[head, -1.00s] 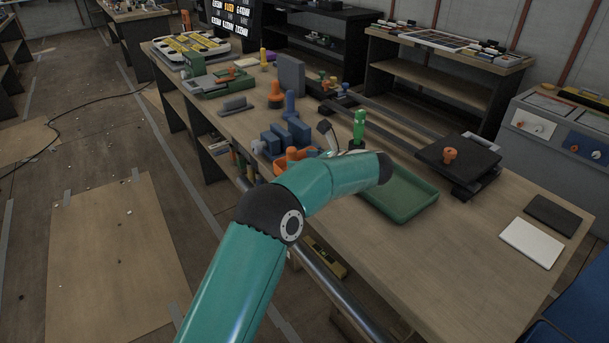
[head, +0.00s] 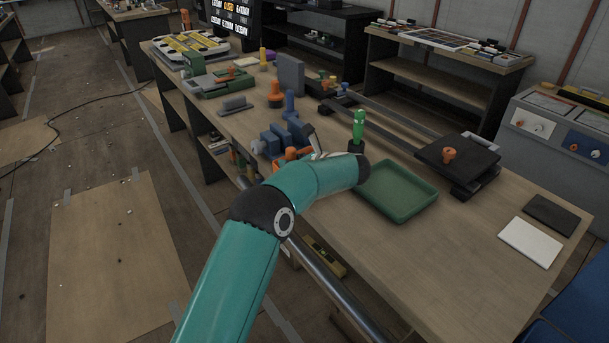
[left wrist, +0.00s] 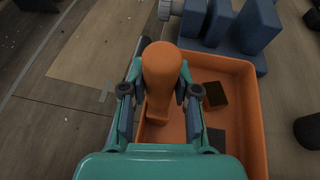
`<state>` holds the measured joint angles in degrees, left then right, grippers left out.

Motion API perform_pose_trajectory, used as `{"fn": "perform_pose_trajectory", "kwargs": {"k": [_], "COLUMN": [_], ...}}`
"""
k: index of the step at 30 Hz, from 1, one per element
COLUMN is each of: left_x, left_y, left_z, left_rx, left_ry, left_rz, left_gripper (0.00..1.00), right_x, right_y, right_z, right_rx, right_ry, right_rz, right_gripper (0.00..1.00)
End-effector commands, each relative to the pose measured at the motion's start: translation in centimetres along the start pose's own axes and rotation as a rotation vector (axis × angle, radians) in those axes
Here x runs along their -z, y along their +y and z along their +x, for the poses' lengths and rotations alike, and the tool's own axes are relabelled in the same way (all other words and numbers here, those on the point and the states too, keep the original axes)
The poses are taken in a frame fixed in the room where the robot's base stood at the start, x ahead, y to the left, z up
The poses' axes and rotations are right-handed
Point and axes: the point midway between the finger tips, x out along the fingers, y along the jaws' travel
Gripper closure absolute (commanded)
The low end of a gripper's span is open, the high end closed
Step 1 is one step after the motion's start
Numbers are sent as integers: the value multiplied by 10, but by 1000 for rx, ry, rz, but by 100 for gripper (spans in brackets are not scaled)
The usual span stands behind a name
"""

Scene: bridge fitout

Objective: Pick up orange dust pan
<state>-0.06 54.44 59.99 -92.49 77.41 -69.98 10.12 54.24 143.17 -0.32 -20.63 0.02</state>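The orange dust pan (left wrist: 235,110) shows in the left wrist view, its stubby rounded handle pointing up and its tray on the right holding dark flat pieces. In the head view it shows as orange parts (head: 291,154) partly hidden behind my left arm. My left gripper (left wrist: 161,82) has one finger on each side of the handle. The fingers are spread, and I see no clear grip on the handle. In the head view my left gripper (head: 316,146) is small and partly hidden beyond the wrist. My right gripper is not in view.
A blue vise (head: 283,136) stands right behind the dust pan. A green-handled tool (head: 358,128) stands upright to the right, by a green tray (head: 398,190). A black plate with an orange knob (head: 450,154) lies further right.

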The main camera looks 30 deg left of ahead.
Motion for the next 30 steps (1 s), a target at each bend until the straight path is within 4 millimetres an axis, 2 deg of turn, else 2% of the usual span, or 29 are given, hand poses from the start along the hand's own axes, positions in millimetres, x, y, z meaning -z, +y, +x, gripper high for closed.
{"fn": "perform_pose_trajectory", "kwargs": {"k": [1, 4, 20, 26, 30], "left_x": [0, 0, -3, -15, -32], "left_y": [0, 0, 0, -1, 0], "left_z": [0, 0, -2, -7, -14], "left_rx": [-1, -1, 0, 1, 1], "left_ry": [0, 0, -2, -3, -3], "left_rz": [0, 0, -2, -4, -6], "left_gripper": [84, 100, 100, 100, 100], "right_x": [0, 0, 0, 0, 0], "right_y": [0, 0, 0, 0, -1], "right_z": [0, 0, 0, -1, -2], "right_rx": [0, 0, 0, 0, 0], "right_ry": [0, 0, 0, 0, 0], "right_rz": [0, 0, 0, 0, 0], "right_gripper": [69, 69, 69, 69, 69]}}
